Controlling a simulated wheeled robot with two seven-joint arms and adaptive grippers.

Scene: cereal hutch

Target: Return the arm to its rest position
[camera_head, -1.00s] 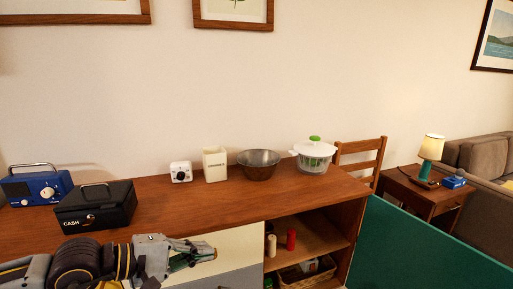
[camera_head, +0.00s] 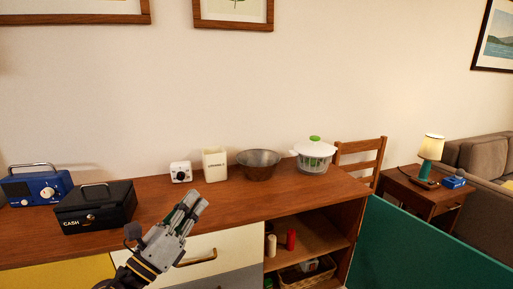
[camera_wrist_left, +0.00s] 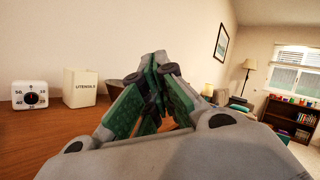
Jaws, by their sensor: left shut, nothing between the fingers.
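My left gripper (camera_head: 190,209) is in front of the hutch, its fingers pointing up and to the right near the front edge of the wooden top. In the left wrist view its green-padded fingers (camera_wrist_left: 157,75) are closed together with nothing between them. The wooden hutch (camera_head: 225,201) has a cream drawer front (camera_head: 228,243) with a handle, partly behind my gripper. My right gripper is not in view.
On the top stand a blue radio (camera_head: 36,188), a black cash box (camera_head: 96,208), a white timer (camera_head: 181,172), a cream utensil pot (camera_head: 215,164), a metal bowl (camera_head: 258,166) and a salad spinner (camera_head: 314,157). A green door panel (camera_head: 420,245) stands open at the right.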

